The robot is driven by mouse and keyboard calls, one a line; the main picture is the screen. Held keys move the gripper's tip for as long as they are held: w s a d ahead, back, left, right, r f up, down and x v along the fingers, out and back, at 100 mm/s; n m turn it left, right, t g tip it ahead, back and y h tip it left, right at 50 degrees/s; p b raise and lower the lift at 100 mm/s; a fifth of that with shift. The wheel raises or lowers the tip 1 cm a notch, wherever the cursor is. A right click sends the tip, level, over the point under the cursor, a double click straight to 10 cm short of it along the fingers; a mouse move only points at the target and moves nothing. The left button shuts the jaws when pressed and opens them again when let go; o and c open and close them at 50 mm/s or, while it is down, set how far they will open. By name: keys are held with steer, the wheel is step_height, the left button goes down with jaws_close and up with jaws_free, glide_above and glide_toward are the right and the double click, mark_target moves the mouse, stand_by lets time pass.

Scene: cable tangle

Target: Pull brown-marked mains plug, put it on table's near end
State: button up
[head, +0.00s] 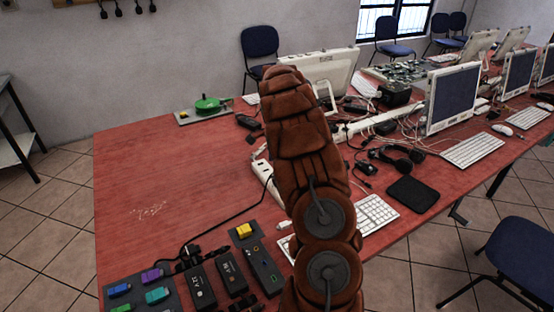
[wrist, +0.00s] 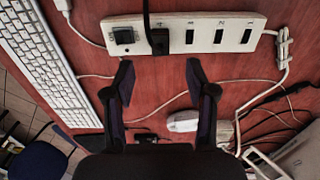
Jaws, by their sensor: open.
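A white power strip (wrist: 237,33) runs across the top of the wrist view; one end shows left of my arm in the head view (head: 261,169). A black plug (wrist: 161,40) sits in the strip, its dark cable leading up out of the wrist view. I cannot make out a brown mark on it. My gripper (wrist: 159,72) is open and empty, its two fingertips apart just below the strip, either side of the plug's line. My arm hides the gripper in the head view. The red table (head: 185,165) has a broad bare area at left.
A black switch-like block (wrist: 123,36) is left of the plug on the strip. A white keyboard (wrist: 40,60), a white mouse (wrist: 183,121) and loose cables lie close by. Adapters (head: 200,287) and coloured blocks line the table's front edge. Monitors (head: 452,98) stand at right.

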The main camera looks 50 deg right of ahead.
steer(key=shift+f+p, duration=1.05)
steer(key=shift+f, duration=2.8)
jaws_close()
